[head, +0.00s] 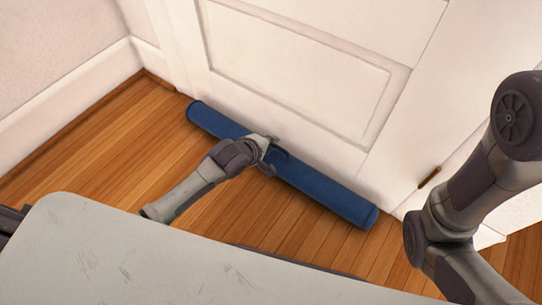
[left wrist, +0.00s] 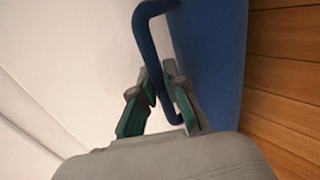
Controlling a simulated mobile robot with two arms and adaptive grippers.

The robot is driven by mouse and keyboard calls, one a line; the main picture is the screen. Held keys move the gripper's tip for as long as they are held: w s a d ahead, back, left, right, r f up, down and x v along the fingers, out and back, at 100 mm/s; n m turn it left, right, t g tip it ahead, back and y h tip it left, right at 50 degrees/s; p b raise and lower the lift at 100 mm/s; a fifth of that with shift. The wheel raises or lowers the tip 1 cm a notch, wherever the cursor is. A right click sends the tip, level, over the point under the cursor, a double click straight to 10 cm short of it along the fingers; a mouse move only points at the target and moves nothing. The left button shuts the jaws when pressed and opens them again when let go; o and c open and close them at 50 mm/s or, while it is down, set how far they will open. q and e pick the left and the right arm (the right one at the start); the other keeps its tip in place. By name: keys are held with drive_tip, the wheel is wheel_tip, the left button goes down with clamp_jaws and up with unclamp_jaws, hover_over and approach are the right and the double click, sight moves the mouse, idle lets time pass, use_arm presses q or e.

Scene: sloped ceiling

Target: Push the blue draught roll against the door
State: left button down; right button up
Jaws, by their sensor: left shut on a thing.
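The blue draught roll (head: 318,188) lies on the wooden floor along the foot of the white door (head: 300,70). In the head view I cannot tell whether it touches the door along its whole length. My left gripper (head: 268,152) is at the roll's middle, shut on its dark blue handle. In the left wrist view the handle (left wrist: 150,50) runs between the fingers of the left gripper (left wrist: 160,98), with the roll (left wrist: 212,60) beside it. My right arm shows at the right of the head view, but its gripper is out of view.
A white skirting board (head: 70,105) and wall stand at the left. A small brass-coloured fitting (head: 429,177) is on the door's right side. Bare wooden floor (head: 110,150) lies free left of the roll. My grey base covers the bottom.

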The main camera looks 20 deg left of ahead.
use_arm(q)
drive_tip(key=shift+r, duration=0.15)
drive_tip(key=shift+w, duration=0.1)
drive_tip(key=shift+w, duration=0.15)
drive_tip(key=shift+w+d, duration=0.1)
drive_tip(key=shift+w, duration=0.55)
drive_tip(key=c, duration=1.1)
unclamp_jaws()
drive_tip(key=shift+c, duration=0.2)
drive_tip(key=shift+s+f, duration=0.1)
drive_tip(key=shift+f, duration=0.15)
drive_tip(key=shift+r, duration=0.1)
drive_tip(key=v, duration=1.2)
